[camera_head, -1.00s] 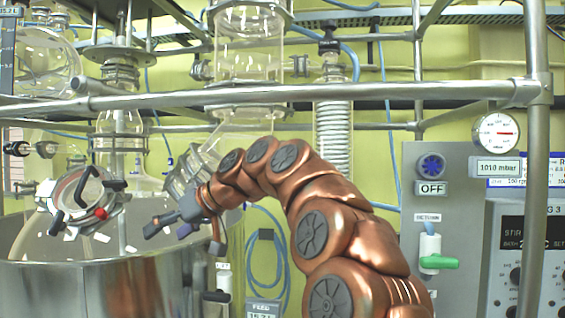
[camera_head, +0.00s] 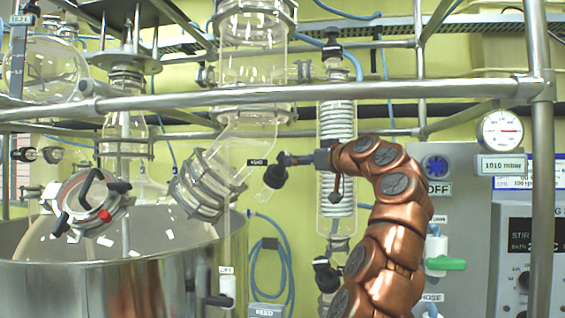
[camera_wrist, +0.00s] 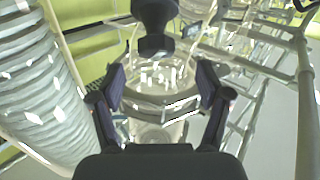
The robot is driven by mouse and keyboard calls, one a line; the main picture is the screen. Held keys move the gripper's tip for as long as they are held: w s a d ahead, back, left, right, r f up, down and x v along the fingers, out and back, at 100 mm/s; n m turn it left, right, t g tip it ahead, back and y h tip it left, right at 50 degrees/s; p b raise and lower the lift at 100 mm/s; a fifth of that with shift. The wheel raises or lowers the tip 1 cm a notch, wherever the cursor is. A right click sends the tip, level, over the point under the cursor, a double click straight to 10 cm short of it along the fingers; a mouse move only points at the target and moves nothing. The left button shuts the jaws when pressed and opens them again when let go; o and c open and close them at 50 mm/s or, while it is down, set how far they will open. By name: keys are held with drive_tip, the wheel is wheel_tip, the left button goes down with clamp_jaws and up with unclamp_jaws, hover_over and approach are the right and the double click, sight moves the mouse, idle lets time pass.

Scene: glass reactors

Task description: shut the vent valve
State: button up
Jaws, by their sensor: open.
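A black knob (camera_head: 275,176) sits beside a small label that seems to read VENT (camera_head: 257,162), in front of the glass pipework. I take it to be the vent valve. My gripper (camera_head: 287,159) is at the knob's right side, pointing left. In the wrist view the black knob (camera_wrist: 156,27) stands beyond and above my two spread fingers (camera_wrist: 162,82). The fingers are open with no object held between them. I cannot tell whether a finger touches the knob, and its turn position is unclear.
A steel rail (camera_head: 330,97) crosses above my gripper. The coiled glass condenser (camera_head: 337,120) stands behind my wrist. A steel vessel (camera_head: 110,280) with a clamped lid port (camera_head: 88,205) is at the left. A green-handled valve (camera_head: 446,264) is on the right panel.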

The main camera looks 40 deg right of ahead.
drive_tip(key=w+p, duration=0.1)
drive_tip(key=w, duration=0.1)
drive_tip(key=w+p, duration=0.1)
drive_tip(key=w, duration=0.2)
drive_tip(key=w+d+p, duration=0.1)
drive_tip(key=w, duration=0.1)
drive_tip(key=shift+w+d+f, duration=0.1)
drive_tip(key=shift+w, duration=0.2)
drive_tip(key=shift+c, duration=0.2)
drive_tip(key=c, duration=1.1)
drive_tip(key=shift+m+h+b, duration=0.5)
drive_tip(key=shift+m+h, duration=0.3)
drive_tip(key=shift+m, duration=0.1)
drive_tip(key=shift+s+m, duration=0.15)
drive_tip(key=shift+m, duration=0.15)
drive_tip(key=shift+m+g+h+b, duration=0.3)
drive_tip(key=shift+m+h+b, duration=0.2)
drive_tip(key=shift+m+h, duration=0.15)
